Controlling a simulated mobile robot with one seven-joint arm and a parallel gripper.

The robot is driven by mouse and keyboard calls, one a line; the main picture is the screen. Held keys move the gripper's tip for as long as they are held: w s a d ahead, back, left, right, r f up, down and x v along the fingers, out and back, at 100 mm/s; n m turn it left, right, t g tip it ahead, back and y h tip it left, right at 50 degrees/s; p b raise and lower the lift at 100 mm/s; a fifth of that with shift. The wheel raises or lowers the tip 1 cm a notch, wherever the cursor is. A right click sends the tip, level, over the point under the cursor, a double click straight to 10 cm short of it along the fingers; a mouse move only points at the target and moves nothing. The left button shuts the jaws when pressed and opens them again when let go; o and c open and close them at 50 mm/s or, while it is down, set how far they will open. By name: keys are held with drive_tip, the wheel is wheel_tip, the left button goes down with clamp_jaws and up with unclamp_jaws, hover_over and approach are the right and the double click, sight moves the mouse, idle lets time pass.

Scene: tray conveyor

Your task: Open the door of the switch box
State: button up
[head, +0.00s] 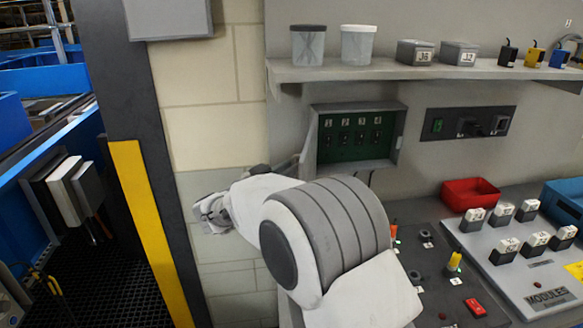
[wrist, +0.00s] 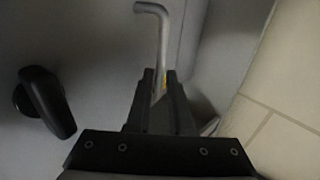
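The switch box (head: 398,139) is a grey wall box under the shelf. Its green inside with several numbered switches shows in the head view. Its door (head: 309,140) stands open at the box's left side and is seen nearly edge-on. In the wrist view the grey door face (wrist: 85,35) carries a black knob (wrist: 45,100) and a bent metal bar handle (wrist: 163,30). My gripper (wrist: 160,80) has its fingers close against both sides of the bar and looks shut on it. In the head view my arm hides most of the gripper, left of the box.
A shelf (head: 430,72) with cups and small boxes runs above the box. A dark switch panel (head: 466,124) is to its right. Below are a red bin (head: 470,194) and a control desk (head: 520,285). A yellow-striped post (head: 148,225) stands at left.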

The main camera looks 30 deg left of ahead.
drive_tip(key=shift+o, duration=1.4)
drive_tip(key=shift+s+f, duration=0.1)
drive_tip(key=s+a+b, duration=0.1)
drive_tip(key=s+a, duration=0.2)
drive_tip(key=s, duration=1.3)
drive_tip(key=shift+s+a, duration=0.2)
drive_tip(key=shift+s, duration=0.2)
